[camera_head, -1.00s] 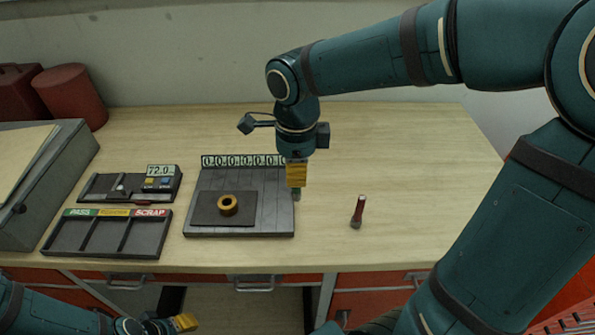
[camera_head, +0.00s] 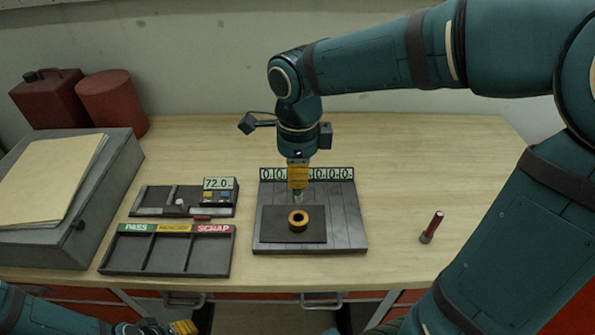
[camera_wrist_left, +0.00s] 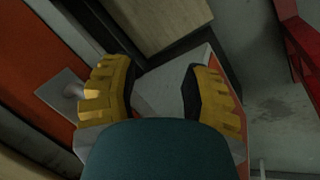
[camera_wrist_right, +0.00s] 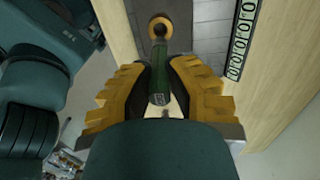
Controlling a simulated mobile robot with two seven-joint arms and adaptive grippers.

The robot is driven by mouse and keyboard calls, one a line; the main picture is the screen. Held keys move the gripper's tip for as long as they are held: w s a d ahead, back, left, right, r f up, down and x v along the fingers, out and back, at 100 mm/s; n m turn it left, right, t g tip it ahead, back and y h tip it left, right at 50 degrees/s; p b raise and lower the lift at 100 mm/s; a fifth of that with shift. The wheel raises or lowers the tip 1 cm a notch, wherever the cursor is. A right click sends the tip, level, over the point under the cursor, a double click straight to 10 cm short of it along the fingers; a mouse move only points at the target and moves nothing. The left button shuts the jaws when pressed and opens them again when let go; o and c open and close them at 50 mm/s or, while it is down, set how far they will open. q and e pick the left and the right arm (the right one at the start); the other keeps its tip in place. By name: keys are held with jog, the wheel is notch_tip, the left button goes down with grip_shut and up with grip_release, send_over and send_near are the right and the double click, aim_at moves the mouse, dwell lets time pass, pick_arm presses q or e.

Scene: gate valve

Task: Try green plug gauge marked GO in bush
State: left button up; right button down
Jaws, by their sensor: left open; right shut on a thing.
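The bush (camera_head: 298,220) is a brass ring standing on a dark pad on the grey slatted plate. It also shows in the right wrist view (camera_wrist_right: 160,27), beyond the gauge. My right gripper (camera_head: 298,183) is shut on the green plug gauge (camera_wrist_right: 159,85). In the head view the gauge's lower end (camera_head: 298,197) hangs just behind and above the bush, apart from it as far as I can tell. Any GO marking is not readable. My left gripper (camera_wrist_left: 160,90) is open and empty, low in front of the bench (camera_head: 185,328).
A grey sloped case (camera_head: 95,215) is further left. The bench at right is mostly clear.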

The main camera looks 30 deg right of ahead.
aim_at(298, 193)
jog(key=shift+s+d+f+b, duration=0.1)
jog(key=shift+d+f+b, duration=0.05)
jog(key=shift+f+b, duration=0.5)
pick_arm(q)
jog(key=shift+s+d+f+b, duration=0.1)
jog(key=shift+s+f+b, duration=0.15)
jog(key=shift+f+b, duration=0.35)
jog(key=shift+s+d+f+b, duration=0.1)
jog(key=shift+s+f+b, duration=0.2)
jog(key=shift+f, duration=0.45)
jog(key=shift+s+f+b, duration=0.2)
jog(key=shift+f+b, duration=0.35)
jog(key=shift+f, duration=0.15)
pick_arm(e)
jog(key=shift+f, duration=2.15)
pick_arm(q)
jog(key=shift+f, duration=0.15)
jog(key=shift+f+b, duration=1.05)
jog(key=shift+b, duration=0.2)
pick_arm(e)
jog(key=shift+f, duration=1.25)
pick_arm(q)
jog(key=shift+r+p, duration=0.25)
jog(key=shift+p, duration=0.05)
pick_arm(e)
jog(key=shift+r, duration=0.4)
pick_arm(q)
jog(key=shift+r, duration=0.25)
pick_arm(e)
jog(key=shift+r, duration=0.35)
